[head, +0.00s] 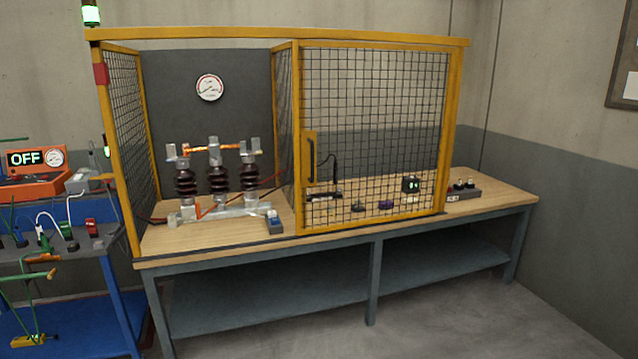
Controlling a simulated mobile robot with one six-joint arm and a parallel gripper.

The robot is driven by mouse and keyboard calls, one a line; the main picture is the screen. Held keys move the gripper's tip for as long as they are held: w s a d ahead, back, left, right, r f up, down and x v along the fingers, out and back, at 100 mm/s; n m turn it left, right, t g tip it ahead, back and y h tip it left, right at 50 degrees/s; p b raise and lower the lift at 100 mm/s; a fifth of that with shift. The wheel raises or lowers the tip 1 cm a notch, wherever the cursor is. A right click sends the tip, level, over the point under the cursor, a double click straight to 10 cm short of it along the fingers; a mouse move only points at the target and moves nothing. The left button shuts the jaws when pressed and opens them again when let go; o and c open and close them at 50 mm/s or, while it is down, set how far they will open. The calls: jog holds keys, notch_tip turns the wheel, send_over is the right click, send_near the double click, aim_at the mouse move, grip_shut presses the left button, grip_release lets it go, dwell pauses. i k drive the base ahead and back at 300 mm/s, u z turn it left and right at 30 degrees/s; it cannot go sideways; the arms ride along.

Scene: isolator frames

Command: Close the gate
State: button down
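The gate (376,130) is a yellow-framed black mesh panel across the right half of the cage front. A dark pull handle (310,160) is fixed on a yellow plate at its left edge. The left half of the cage front is open, and the isolator (217,180) with brown ribbed insulators and a copper bar stands uncovered behind that opening. A yellow frame post (120,150) with a red box (101,74) bounds the opening on the left. My gripper is not in view.
The cage stands on a wooden-topped bench (490,197) with grey legs. A cart with a blue shelf (85,325) and an orange meter reading OFF (28,160) stands at left. Floor in front is clear.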

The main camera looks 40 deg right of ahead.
aim_at(308, 138)
jog(key=z, duration=0.2)
jog(key=i, duration=1.5)
jog(key=u, duration=0.25)
